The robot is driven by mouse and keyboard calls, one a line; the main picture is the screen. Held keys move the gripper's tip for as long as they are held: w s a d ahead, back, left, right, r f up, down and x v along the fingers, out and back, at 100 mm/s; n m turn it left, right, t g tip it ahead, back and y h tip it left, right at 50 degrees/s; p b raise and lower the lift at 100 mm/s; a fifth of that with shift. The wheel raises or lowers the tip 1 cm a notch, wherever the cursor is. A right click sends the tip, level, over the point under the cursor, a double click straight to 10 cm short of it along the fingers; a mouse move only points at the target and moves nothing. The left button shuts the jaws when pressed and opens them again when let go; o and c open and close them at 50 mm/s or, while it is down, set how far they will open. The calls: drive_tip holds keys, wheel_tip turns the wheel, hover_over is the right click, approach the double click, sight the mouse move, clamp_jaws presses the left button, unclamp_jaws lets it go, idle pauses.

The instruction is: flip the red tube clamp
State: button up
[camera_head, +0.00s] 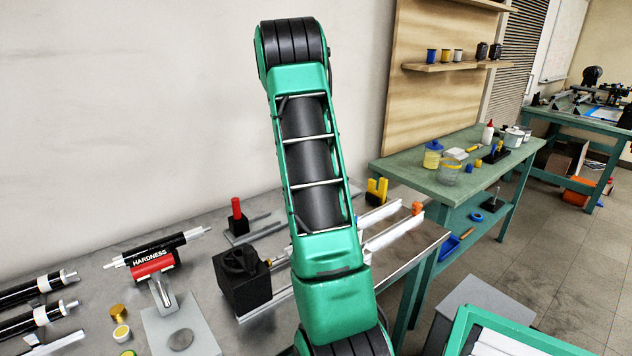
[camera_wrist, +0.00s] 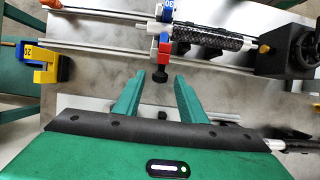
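The red tube clamp (camera_wrist: 164,48) shows in the wrist view at the top middle, with a blue and white upper part and a black knob (camera_wrist: 160,75) below. It sits at the left end of a dark woven tube (camera_wrist: 208,40) on a rod. My gripper (camera_wrist: 159,86) has two green fingers spread apart with nothing between them that I can see held. In the head view my arm covers the clamp and gripper.
A black block with a knob (camera_head: 244,280) stands on the rail and shows in the wrist view too (camera_wrist: 285,50). A yellow clamp (camera_wrist: 42,66) stands at the left there. Metal rails run across the bench. A red HARDNESS tester (camera_head: 152,262) is at the left of the head view.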

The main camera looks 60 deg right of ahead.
drive_tip(key=shift+s+f, duration=0.1)
drive_tip(key=shift+f, duration=0.1)
drive_tip(key=shift+c, duration=0.5)
clamp_jaws()
